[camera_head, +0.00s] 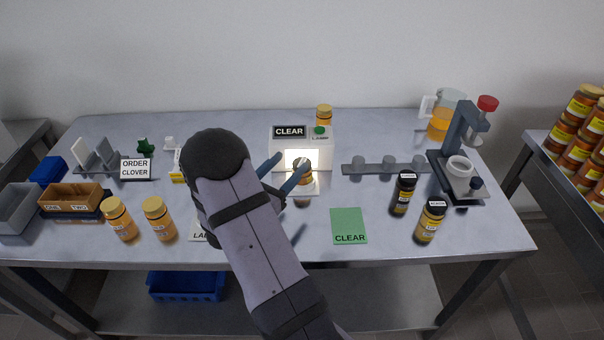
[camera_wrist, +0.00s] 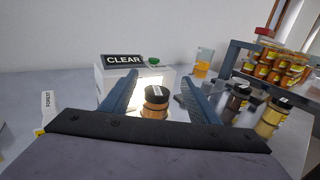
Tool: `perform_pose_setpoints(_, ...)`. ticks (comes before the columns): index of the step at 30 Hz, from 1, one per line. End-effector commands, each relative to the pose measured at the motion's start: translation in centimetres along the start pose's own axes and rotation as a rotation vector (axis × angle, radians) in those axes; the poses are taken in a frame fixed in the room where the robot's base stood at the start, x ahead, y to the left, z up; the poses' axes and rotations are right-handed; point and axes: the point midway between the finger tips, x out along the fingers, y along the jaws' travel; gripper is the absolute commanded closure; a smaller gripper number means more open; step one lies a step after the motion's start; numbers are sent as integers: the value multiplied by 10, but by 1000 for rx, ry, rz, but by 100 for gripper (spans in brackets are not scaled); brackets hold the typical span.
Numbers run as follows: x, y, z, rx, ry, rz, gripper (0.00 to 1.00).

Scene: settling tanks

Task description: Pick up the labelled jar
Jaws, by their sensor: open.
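An amber jar (camera_head: 302,173) stands upright on the white base in front of the lit opening of the light box (camera_head: 316,153). In the wrist view this jar (camera_wrist: 156,102) has a dark-looking lid with a white label on it. My gripper (camera_head: 286,170) is open, with its blue fingers pointing toward the light box. In the wrist view my gripper (camera_wrist: 158,84) has one finger on each side of the jar, with gaps showing. Whether the fingertips reach level with the jar is hard to tell. The light box sign reads CLEAR.
Two amber jars (camera_head: 137,219) stand front left, near boxes (camera_head: 70,197). Two black-lidded jars (camera_head: 418,207) stand right, beside a green CLEAR mat (camera_head: 349,222).

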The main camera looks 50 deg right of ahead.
Motion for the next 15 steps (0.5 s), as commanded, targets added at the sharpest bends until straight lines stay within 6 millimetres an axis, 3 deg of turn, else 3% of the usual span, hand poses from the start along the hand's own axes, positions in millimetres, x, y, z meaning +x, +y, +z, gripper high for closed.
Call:
perform_pose_setpoints(5, 0, 0, -10, -2, 2, -1, 45)
perform_pose_setpoints(15, -1, -1, -57, -2, 3, -2, 45)
